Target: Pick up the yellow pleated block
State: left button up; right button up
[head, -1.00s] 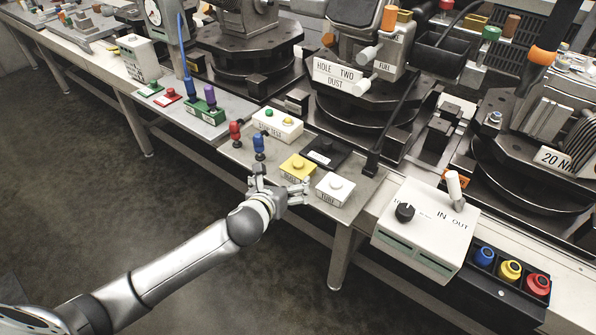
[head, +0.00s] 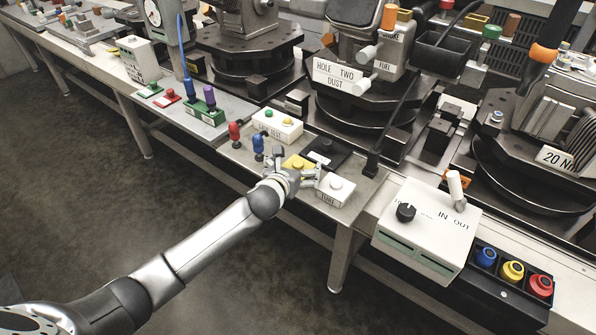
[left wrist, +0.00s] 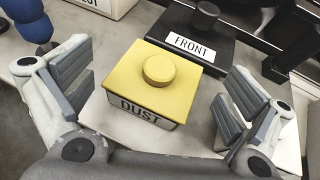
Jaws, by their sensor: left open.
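A yellow-topped block (head: 297,161) with a round yellow knob and a DUST label on its light front stands on the grey bench. I cannot make out pleats on it. In the left wrist view the block (left wrist: 165,72) sits between the two fingers of my left gripper (left wrist: 157,98). The left gripper (head: 299,168) is open, with a finger on each side of the block and a gap on both sides. The gripper hides the block's front in the head view. My right gripper is not in view.
A black FRONT block (head: 326,153) stands just behind. A white block (head: 336,186) is close on the right. Blue (head: 258,146) and red (head: 234,134) pegs stand left, and a white button box (head: 277,124) behind them. A control box (head: 425,228) sits farther right.

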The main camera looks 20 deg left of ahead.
pick_arm(q)
jog(key=shift+x, duration=1.2)
jog(key=c, duration=1.1)
